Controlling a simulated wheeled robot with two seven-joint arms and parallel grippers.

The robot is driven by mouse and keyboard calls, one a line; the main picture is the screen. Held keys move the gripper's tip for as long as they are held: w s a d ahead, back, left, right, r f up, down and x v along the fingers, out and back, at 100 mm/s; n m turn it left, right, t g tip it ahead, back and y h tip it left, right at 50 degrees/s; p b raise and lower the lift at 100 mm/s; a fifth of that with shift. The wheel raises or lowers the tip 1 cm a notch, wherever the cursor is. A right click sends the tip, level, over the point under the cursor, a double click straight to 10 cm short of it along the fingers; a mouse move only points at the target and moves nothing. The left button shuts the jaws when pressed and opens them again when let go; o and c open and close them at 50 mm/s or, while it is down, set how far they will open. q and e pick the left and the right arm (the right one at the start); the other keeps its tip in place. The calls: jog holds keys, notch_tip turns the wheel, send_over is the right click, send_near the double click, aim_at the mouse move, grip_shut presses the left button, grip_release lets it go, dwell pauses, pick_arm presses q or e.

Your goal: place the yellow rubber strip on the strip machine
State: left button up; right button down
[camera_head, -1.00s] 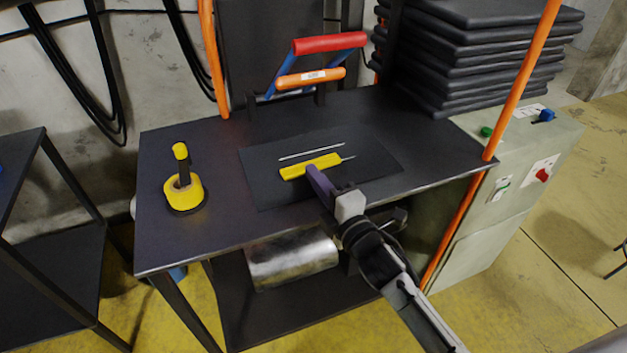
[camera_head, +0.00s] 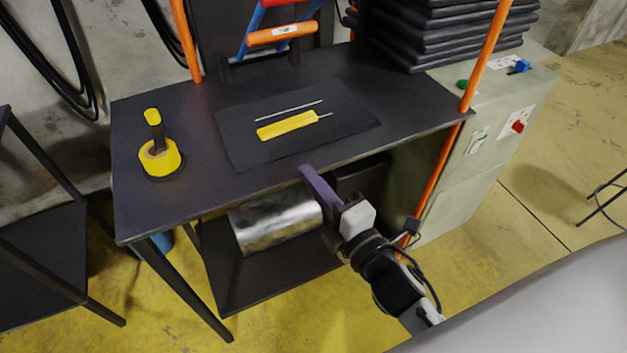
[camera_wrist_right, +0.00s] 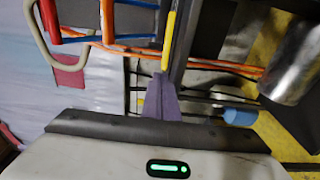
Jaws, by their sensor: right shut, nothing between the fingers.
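A yellow flat piece (camera_head: 287,126) with a thin metal rod at its right end lies on a dark mat (camera_head: 350,112) on the black table. It may be the rubber strip or a tool handle; I cannot tell which. A yellow ring or roll (camera_head: 160,160) sits around a dark post at the table's left end. A shiny metal roller (camera_head: 275,220) is under the tabletop, perhaps part of the strip machine. My right gripper (camera_head: 305,172), with purple fingers, is shut and empty at the table's front edge, apart from the yellow piece. The purple fingers also show in the wrist view (camera_wrist_right: 162,80). My left gripper is out of view.
A grey cabinet (camera_head: 470,170) with buttons stands at the right. Black stacked sheets (camera_head: 450,35) lie at the back right. Orange uprights (camera_head: 480,65) flank the table. Another dark table (camera_head: 40,260) is at the left.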

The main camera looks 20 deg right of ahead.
jog(key=shift+s, duration=0.15)
jog(key=s+f+m+g, duration=0.4)
jog(key=s+f+m, duration=0.4)
jog(key=f, duration=0.4)
jog(key=s+f+m+g, duration=0.5)
jog(key=s+f+m, duration=0.4)
jog(key=f, duration=0.4)
jog(key=shift+s+f+m, duration=0.2)
jog(key=shift+m, duration=0.1)
